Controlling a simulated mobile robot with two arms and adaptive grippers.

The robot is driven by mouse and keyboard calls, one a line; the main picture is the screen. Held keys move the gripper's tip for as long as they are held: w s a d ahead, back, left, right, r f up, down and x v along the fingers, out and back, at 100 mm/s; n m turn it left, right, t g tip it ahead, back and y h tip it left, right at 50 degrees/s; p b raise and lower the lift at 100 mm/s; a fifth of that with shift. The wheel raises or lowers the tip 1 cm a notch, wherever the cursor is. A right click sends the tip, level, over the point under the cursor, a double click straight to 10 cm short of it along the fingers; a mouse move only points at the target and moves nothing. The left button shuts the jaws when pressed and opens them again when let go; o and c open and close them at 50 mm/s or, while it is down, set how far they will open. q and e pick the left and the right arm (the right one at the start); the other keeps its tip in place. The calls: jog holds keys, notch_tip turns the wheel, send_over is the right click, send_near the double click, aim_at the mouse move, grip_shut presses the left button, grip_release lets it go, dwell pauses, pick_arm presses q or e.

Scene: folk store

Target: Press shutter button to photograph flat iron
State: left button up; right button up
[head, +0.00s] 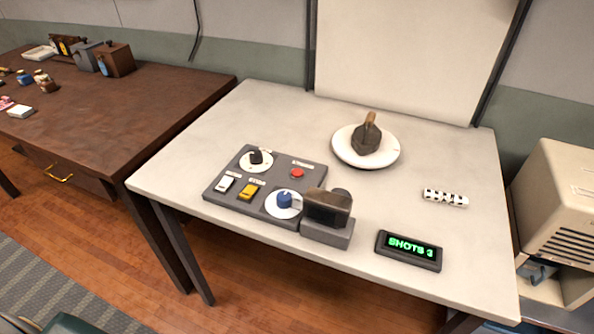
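A dark flat iron with a brown handle (367,137) stands on a round white plate (341,153) at the back of the pale table. A grey control panel (232,204) lies at the front left of the table. It carries a red button (297,173), a white switch (224,184), a yellow switch (248,192), a black knob (258,158) and a blue knob (285,199). The small labels are too blurred to read. A dark camera (328,208) sits on a grey base at the panel's right end. A display (408,250) reads "SHOTS 3" in green. Neither gripper is in view.
A black and white scale bar (445,198) lies on the table's right side. A pale backdrop (400,50) rises behind the plate. A brown desk (130,105) with small items stands left. A beige cabinet (565,200) stands right. The pale table (190,150) has free room at its left.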

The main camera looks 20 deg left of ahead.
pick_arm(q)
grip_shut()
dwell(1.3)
